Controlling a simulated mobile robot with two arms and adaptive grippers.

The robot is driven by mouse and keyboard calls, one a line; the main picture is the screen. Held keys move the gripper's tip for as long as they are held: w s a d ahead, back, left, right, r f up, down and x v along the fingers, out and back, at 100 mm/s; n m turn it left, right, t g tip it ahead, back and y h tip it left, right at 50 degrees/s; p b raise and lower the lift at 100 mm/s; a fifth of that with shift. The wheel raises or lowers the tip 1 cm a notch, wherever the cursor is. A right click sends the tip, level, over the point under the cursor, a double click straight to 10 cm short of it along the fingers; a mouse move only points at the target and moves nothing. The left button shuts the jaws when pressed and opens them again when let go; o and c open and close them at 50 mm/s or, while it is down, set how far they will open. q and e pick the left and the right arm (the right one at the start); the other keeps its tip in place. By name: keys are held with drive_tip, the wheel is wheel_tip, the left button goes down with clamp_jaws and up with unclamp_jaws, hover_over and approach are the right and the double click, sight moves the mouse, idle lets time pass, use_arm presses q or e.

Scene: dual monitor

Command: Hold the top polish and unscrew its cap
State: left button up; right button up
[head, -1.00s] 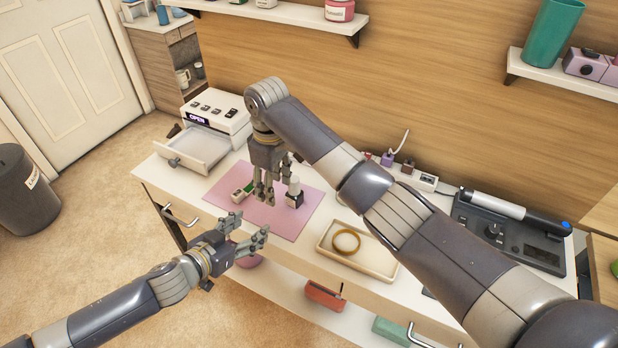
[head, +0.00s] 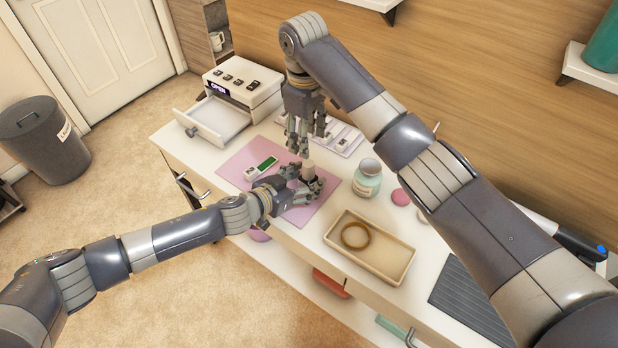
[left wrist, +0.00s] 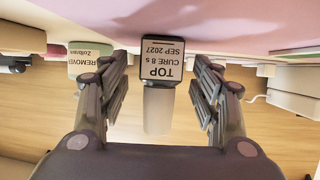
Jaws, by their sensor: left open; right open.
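The top polish (left wrist: 160,62) shows upside down in the left wrist view, with a white label reading TOP, CURE 8 s, SEP 2027. Its pale cap (left wrist: 158,108) is on it. In the head view the cap (head: 308,171) shows above the pink mat, while the bottle body is mostly hidden by my left gripper. My left gripper (head: 306,183) is open, with its fingers on either side of the bottle; in the left wrist view gaps show beside the cap. My right gripper (head: 304,150) is open and empty, pointing down just behind and above the cap.
The pink mat (head: 237,168) holds a small item with a green face (head: 266,163). A teal remover jar (head: 367,179) stands to the right. A tray (head: 395,266) with a brown ring lies at the front. A machine with an open drawer (head: 212,122) stands at the left.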

use_arm(q)
drive_tip(key=shift+w+d+f, duration=0.15)
drive_tip(key=shift+w+d, duration=0.2)
drive_tip(key=shift+w, duration=0.05)
use_arm(e)
drive_tip(key=shift+s+a+r, duration=0.1)
use_arm(q)
drive_tip(key=shift+w+d+f, duration=0.15)
drive_tip(key=shift+w, duration=0.05)
